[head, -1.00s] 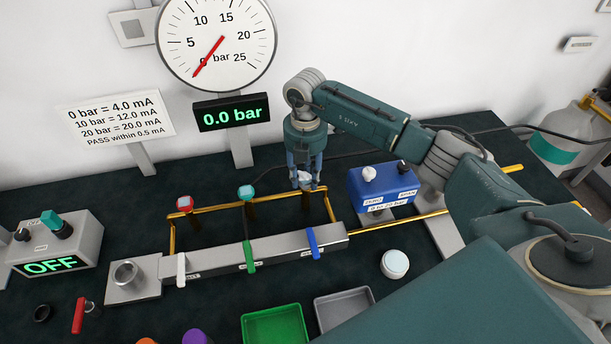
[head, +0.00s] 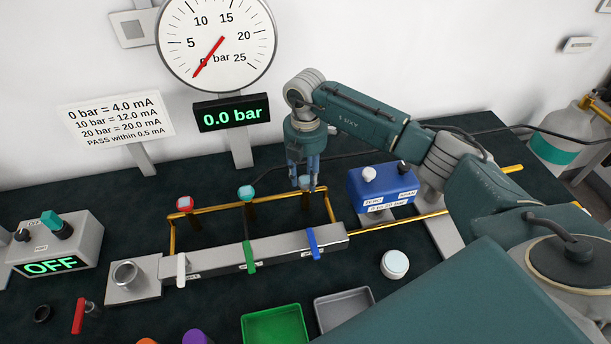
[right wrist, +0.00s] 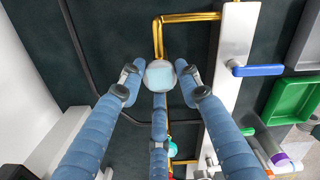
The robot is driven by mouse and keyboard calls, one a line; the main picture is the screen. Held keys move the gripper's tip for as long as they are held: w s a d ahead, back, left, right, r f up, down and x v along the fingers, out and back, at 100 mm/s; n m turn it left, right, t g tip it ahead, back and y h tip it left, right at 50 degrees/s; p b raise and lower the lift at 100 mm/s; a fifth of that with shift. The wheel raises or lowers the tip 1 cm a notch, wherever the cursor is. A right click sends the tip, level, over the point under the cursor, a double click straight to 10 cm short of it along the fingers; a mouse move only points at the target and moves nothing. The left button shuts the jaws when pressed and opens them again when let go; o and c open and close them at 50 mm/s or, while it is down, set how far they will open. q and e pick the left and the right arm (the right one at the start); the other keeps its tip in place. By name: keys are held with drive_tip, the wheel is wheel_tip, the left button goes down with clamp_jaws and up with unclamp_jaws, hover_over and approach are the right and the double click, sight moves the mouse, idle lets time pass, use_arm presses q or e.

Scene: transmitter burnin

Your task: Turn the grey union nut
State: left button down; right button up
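The grey union nut (head: 306,182) sits at the right end of the brass pipework behind the manifold, with a pale round top. My right gripper (head: 304,172) points down over it, and its fingers partly hide it in the head view. In the right wrist view the nut's pale round top (right wrist: 160,74) lies between the tips of the three blue fingers (right wrist: 160,80). The fingers are spread around it, with narrow gaps showing; contact lower down cannot be made out. My left gripper is out of view.
A red-topped fitting (head: 184,203) and a teal-topped fitting (head: 247,192) stand left on the same pipework. The manifold (head: 215,262) with white, green and blue levers lies in front. A blue transmitter box (head: 383,188) is close on the right. The display (head: 231,112) reads 0.0 bar.

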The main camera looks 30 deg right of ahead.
sight(306, 180)
drive_tip(key=o, duration=0.5)
drive_tip(key=shift+c, duration=0.2)
drive_tip(key=shift+r, duration=0.15)
wheel_tip(306, 180, up, 12)
idle(0.5)
